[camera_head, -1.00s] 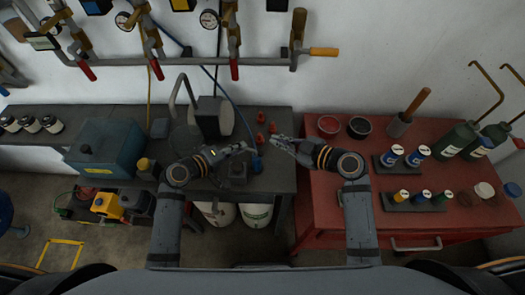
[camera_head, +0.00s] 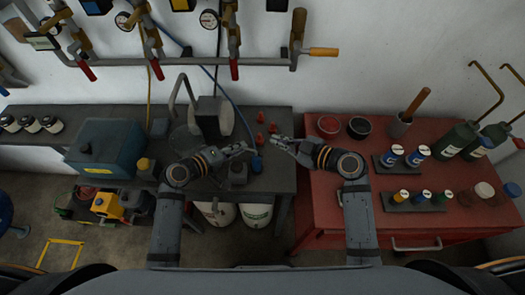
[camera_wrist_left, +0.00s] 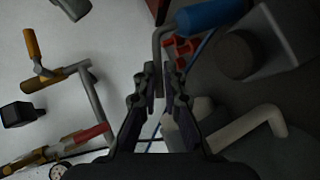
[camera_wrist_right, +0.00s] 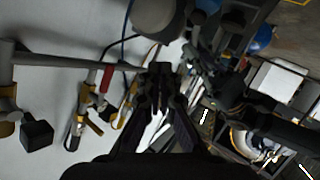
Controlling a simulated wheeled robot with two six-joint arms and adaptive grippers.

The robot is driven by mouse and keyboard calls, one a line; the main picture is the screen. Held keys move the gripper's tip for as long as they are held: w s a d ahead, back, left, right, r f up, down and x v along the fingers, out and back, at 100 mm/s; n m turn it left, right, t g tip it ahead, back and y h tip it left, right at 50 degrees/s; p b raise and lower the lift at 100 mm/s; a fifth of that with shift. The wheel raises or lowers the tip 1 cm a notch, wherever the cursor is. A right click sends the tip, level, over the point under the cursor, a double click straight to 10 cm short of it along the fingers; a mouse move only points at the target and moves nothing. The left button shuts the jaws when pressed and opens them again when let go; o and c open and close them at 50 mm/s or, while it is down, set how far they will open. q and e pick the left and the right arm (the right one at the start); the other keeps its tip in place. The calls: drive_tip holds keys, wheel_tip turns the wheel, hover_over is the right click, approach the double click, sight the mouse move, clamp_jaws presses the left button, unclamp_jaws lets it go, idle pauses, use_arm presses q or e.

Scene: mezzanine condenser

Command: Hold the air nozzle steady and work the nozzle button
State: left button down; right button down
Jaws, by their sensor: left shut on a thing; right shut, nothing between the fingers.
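I cannot make out the nozzle button.
Several small red parts (camera_head: 272,127) stand just behind the grippers. A grey block (camera_head: 238,173) sits below the left hand. A red cabinet (camera_head: 320,213) with bowls and bottles stands right, a teal box (camera_head: 104,148) left.

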sight(261, 153)
idle(0.6)
drive_tip(key=d+r, duration=0.2)
drive_tip(key=r, duration=0.1)
drive_tip(key=shift+s+r, duration=0.1)
drive_tip(key=shift+r, duration=0.05)
drive_tip(key=a+f, duration=0.4)
drive_tip(key=f, duration=0.3)
drive_tip(key=shift+w+a+f, duration=0.2)
drive_tip(key=shift+w+f, duration=0.05)
drive_tip(key=shift+f, duration=0.05)
drive_tip(key=shift+a+f, duration=0.1)
drive_tip(key=shift+f, duration=0.05)
idle(1.3)
drive_tip(key=shift+a+f, duration=0.15)
drive_tip(key=shift+f, duration=0.05)
